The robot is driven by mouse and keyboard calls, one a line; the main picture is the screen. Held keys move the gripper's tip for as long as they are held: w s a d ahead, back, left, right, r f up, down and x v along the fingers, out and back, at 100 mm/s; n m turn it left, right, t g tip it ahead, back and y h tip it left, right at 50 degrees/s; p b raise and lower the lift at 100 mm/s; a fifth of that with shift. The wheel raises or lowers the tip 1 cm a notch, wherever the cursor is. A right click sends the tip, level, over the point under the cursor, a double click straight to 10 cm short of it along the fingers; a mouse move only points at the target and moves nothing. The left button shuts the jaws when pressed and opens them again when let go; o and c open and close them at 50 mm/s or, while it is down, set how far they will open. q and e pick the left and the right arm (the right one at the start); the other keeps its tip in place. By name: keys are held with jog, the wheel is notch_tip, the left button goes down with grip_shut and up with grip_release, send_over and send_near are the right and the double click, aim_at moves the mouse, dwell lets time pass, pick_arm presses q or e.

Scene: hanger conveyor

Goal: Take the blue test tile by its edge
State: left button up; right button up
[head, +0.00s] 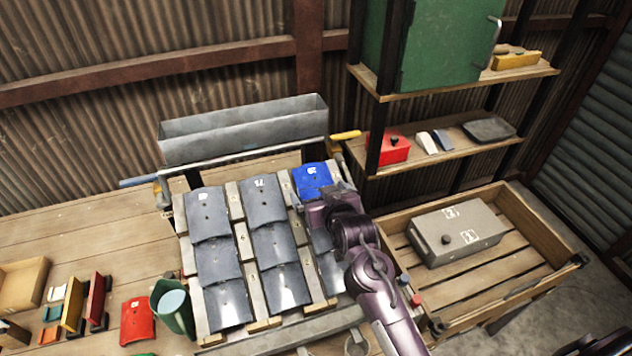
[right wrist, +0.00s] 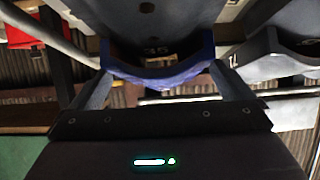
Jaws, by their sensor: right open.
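The blue test tile (head: 313,179) lies at the top of the right-hand column of dark tiles on the sloped rack, with white marks near its upper edge. My right gripper (head: 328,198) is over its lower part and hides some of it. In the right wrist view, a curved blue edge (right wrist: 160,76) shows between the two spread fingers of the open gripper (right wrist: 158,88). A dark surface marked 35 lies beyond that edge. I cannot tell whether either finger touches the tile.
Dark tiles (head: 219,260) cover the rack in columns. A metal trough (head: 243,132) stands behind it. A wooden crate (head: 480,278) with a grey box (head: 457,233) is at right. Shelves (head: 450,160) rise behind the crate. A green jug (head: 172,305) stands at the left.

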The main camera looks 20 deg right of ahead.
jog(key=c, duration=1.1)
pick_arm(q)
jog(key=shift+s, duration=0.2)
pick_arm(e)
jog(key=shift+r, duration=0.1)
